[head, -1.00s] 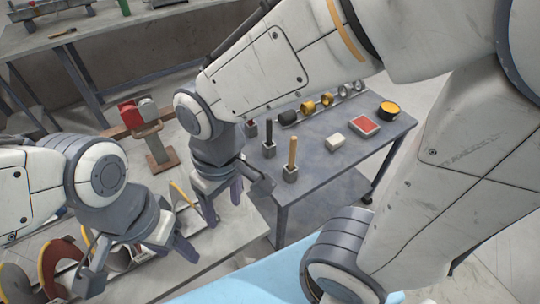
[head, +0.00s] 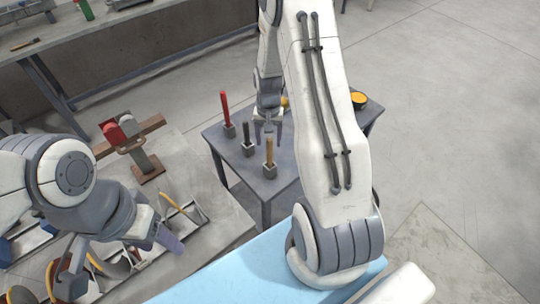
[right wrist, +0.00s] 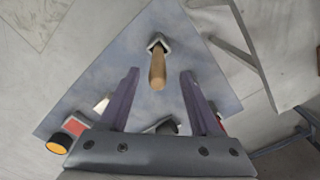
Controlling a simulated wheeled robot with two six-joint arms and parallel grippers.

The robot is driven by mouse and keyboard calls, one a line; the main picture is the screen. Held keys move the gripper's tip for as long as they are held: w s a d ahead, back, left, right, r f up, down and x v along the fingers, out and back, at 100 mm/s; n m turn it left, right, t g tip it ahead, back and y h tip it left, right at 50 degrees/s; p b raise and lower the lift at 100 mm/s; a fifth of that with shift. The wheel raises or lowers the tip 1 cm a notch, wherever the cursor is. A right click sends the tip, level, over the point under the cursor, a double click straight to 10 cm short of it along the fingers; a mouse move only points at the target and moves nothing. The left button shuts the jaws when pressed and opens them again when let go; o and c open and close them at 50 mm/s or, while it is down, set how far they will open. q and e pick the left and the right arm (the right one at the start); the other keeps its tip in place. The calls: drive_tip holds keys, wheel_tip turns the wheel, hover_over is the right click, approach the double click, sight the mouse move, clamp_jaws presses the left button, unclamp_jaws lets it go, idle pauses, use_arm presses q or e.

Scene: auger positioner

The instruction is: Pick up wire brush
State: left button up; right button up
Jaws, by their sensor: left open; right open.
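Three upright handles stand in small grey holders on the small grey table (head: 286,180): a red handle (head: 225,108), a black handle (head: 246,132) and a wooden handle (head: 269,151). Their lower ends are hidden in the holders, so I cannot tell which is the wire brush. My right gripper (head: 268,133) is open and empty above the table, close to the wooden handle. In the right wrist view the wooden handle (right wrist: 158,70) shows beyond and between the open fingers, not gripped. My left gripper (head: 125,268) is open over the workbench at the left, with nothing visible between its fingers.
A workbench (head: 218,215) at left carries a red and grey clamp-like device (head: 120,135) and a rack with discs (head: 180,205). A yellow-topped round container (head: 358,99) sits on the table's far side. My right arm hides much of the tabletop.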

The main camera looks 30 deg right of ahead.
sight(270, 150)
wheel_tip(270, 150, down, 4)
drive_tip(key=shift+s+d+f+p, duration=0.15)
drive_tip(key=shift+f+p, duration=0.1)
drive_tip(key=shift+p, duration=0.65)
drive_tip(key=shift+f, duration=0.55)
clamp_jaws()
